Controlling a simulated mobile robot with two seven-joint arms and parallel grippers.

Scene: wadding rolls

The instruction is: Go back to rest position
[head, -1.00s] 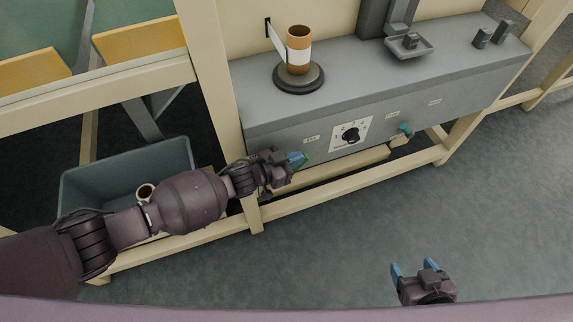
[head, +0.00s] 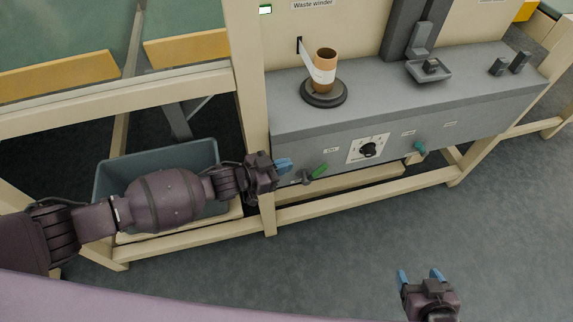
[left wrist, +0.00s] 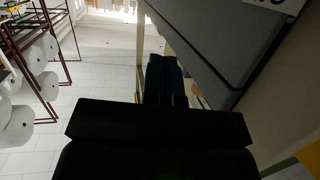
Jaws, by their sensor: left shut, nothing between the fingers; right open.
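My left gripper (head: 283,165) is shut and empty in the head view. My right gripper (head: 420,278) is open and empty over the floor at the lower right of the head view.
A brown roll core (head: 325,60) with a white strip stands on a round base (head: 323,93) on the box. A black knob (head: 368,150) and a teal handle (head: 419,148) are on its front. A grey bin (head: 205,153) is behind my left arm. The right floor is clear.

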